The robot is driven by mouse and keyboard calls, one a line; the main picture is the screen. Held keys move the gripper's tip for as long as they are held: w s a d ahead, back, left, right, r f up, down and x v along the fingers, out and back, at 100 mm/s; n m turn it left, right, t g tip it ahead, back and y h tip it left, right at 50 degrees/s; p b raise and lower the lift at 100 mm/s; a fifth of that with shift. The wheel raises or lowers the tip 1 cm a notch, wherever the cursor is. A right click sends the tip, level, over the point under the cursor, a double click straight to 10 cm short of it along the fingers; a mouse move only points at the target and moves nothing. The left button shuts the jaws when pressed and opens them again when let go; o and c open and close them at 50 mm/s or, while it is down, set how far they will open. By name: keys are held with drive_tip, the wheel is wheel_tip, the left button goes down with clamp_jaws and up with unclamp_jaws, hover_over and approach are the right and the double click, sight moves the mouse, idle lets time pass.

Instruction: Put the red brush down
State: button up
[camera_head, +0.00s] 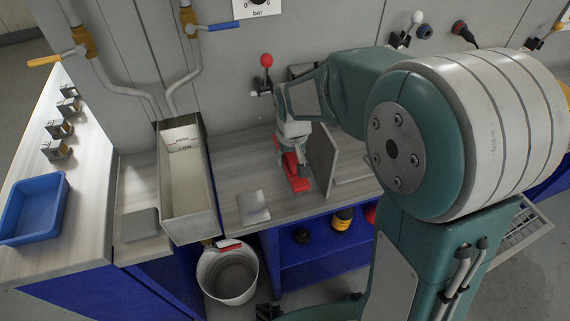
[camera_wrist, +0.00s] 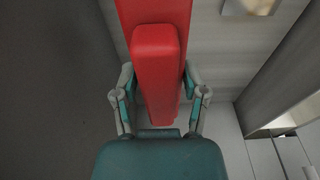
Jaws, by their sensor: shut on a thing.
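The red brush (camera_head: 296,178) is at the grey worktop (camera_head: 228,185), left of an upright grey panel. In the wrist view the red brush (camera_wrist: 157,70) runs up from between my fingers, with a long raised red part over a wider red part. My gripper (camera_head: 290,147) points down at it from above. In the wrist view my gripper (camera_wrist: 160,95) has one finger on each side of the brush and is shut on it. I cannot tell whether the brush touches the worktop.
An upright grey panel (camera_head: 322,160) stands close right of the brush. A small pale plate (camera_head: 253,207) lies to its front left. A deep open trough (camera_head: 187,190) is further left. A red-knobbed lever (camera_head: 266,62) is on the wall behind. A white bucket (camera_head: 228,276) stands below.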

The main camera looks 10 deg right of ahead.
sight(285, 158)
drive_tip(key=w+f, duration=0.2)
drive_tip(key=f, duration=0.1)
drive_tip(key=shift+w+a, duration=0.2)
drive_tip(key=shift+a, duration=0.2)
drive_tip(key=shift+f, duration=1.55)
drive_tip(key=o, duration=1)
drive_tip(key=shift+f, duration=0.1)
